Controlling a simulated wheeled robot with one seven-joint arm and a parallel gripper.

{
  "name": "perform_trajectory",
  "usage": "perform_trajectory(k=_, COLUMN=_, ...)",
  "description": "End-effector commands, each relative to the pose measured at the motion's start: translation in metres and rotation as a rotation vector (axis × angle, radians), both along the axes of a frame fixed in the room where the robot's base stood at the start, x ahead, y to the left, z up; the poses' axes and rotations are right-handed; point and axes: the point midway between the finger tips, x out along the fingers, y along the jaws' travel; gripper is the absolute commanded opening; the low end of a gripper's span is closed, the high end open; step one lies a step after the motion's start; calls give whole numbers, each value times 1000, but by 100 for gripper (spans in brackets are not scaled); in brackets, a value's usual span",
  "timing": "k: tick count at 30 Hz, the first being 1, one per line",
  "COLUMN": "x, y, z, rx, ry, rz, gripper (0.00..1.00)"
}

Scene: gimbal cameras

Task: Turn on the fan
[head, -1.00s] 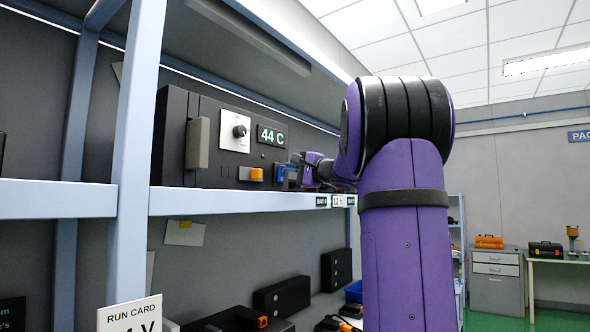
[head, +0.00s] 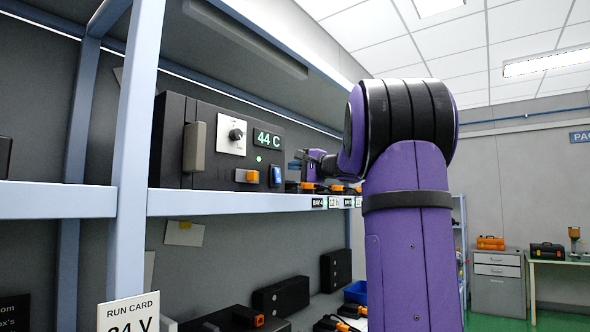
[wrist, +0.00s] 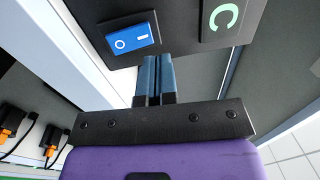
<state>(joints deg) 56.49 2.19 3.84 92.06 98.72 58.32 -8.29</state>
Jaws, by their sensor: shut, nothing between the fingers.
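A dark control box (head: 205,122) stands on the shelf in the head view. Its front carries a blue rocker switch (head: 277,175), and a small green light (head: 259,159) is lit beneath the 44 C display (head: 267,139). In the wrist view the blue rocker (wrist: 131,37) shows its O and I marks. My gripper (wrist: 152,62) is shut and empty, its blue fingertips close to the box and just below the rocker in that picture. In the head view my gripper (head: 297,159) is to the right of the rocker, apart from it. I cannot make out a fan.
The box also has a dial (head: 236,134) on a white plate, an orange switch (head: 252,177) and a grey handle (head: 194,147). Orange-ended plugs (head: 340,189) lie on the shelf (head: 230,202) to the right. A light-blue post (head: 136,130) stands at left.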

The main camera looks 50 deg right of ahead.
Motion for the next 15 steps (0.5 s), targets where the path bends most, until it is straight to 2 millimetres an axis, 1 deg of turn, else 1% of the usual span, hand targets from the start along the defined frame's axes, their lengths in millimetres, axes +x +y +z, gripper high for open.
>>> perform_trajectory(k=1, x=0, y=0, z=1, rx=0, ry=0, rz=2, gripper=0)
perform_trajectory(k=8, x=-30, y=-3, z=6, rx=0, ry=0, rz=-1, gripper=0)
perform_trajectory(k=15, x=-68, y=-6, z=11, rx=-1, ry=1, rz=-1, gripper=0)
